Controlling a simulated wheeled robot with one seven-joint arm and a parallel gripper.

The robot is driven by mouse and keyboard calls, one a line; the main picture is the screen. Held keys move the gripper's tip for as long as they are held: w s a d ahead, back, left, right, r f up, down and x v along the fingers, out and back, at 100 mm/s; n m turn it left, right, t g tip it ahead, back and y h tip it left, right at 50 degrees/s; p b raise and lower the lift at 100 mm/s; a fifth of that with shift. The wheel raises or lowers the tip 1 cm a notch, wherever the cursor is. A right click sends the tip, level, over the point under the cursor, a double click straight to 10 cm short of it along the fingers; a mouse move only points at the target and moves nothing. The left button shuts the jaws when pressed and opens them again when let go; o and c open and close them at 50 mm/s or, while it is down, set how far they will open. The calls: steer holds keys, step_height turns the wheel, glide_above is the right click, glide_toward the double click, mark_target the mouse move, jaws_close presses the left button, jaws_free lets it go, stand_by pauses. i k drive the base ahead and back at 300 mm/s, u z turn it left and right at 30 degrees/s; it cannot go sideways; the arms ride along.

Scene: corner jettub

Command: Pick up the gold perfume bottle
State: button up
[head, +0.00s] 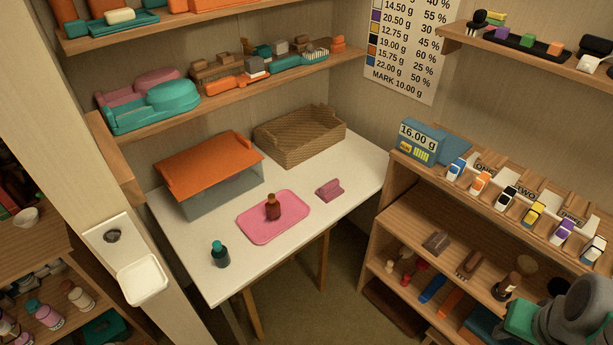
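No bottle in the head view is plainly gold. A reddish-brown bottle (273,207) with a brown cap stands upright on a pink tray (258,232) on the white table (203,271). A dark bottle (221,258) with a teal cap stands upright near the table's front left edge, apart from the tray. I cannot tell whether either is the perfume bottle meant. A rounded grey part at the lower right corner looks like my arm. My gripper's fingers do not show.
An orange-lidded clear bin (222,187), a wicker basket (299,136) and a small pink object (330,190) share the table. Shelves with many items hang above. A wooden shelf unit (399,217) stands at the right. Some floor (342,276) shows between it and the table.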

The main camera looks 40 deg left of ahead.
mark_target(273, 208)
steer(key=i, duration=0.65)
steer(key=u, duration=3.55)
steer(key=i, duration=0.45)
